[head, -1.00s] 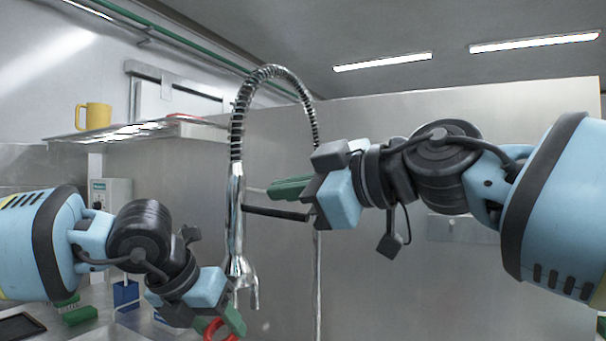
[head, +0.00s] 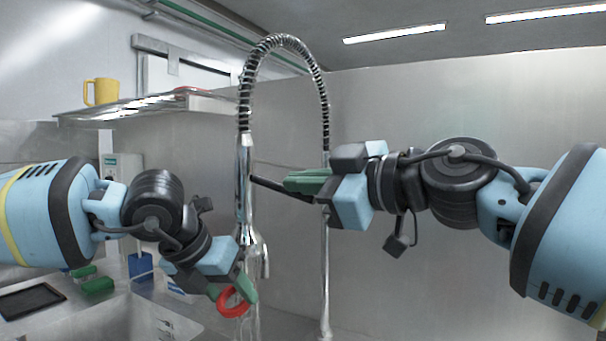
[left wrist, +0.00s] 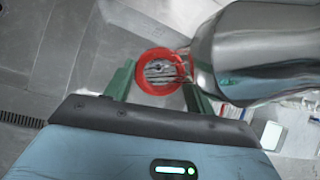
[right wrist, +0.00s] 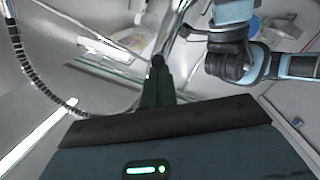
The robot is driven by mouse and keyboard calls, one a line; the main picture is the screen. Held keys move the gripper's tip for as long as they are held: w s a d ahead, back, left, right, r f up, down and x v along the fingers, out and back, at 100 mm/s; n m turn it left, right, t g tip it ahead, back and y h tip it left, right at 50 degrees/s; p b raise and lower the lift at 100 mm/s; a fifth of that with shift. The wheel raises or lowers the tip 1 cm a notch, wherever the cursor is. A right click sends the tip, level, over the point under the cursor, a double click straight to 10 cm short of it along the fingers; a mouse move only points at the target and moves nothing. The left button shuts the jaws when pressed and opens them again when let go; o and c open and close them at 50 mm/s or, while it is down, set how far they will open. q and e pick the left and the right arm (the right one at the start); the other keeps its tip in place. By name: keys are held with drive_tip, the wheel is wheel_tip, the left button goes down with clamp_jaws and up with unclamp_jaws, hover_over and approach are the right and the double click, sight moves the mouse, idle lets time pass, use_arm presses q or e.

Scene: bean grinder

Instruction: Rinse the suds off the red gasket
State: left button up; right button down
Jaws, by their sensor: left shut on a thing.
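The red gasket (head: 222,303) is held in my left gripper (head: 232,288), whose green fingers are shut on it. It hangs just under the chrome spray head (head: 257,252). In the left wrist view, the gasket (left wrist: 139,72) is between the fingers beside the spray head (left wrist: 265,50), with thin water streaks across its opening. No suds can be made out on it. My right gripper (head: 303,182) is at the tap's black lever (head: 268,186), its fingers together against or just above it. In the right wrist view, the lever's dark end (right wrist: 158,60) shows at the fingertips.
The sink basin (head: 145,325) lies below my left gripper. A black tablet-like slab (head: 30,301), green blocks (head: 97,286) and a blue holder (head: 140,265) are on the left counter. A shelf with a yellow mug (head: 103,91) is above.

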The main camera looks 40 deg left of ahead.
drive_tip(key=shift+r, duration=0.1)
drive_tip(key=s+d+r, duration=0.2)
drive_tip(key=d, duration=0.9)
drive_tip(key=shift+s+r, duration=0.15)
drive_tip(key=shift+r, duration=0.25)
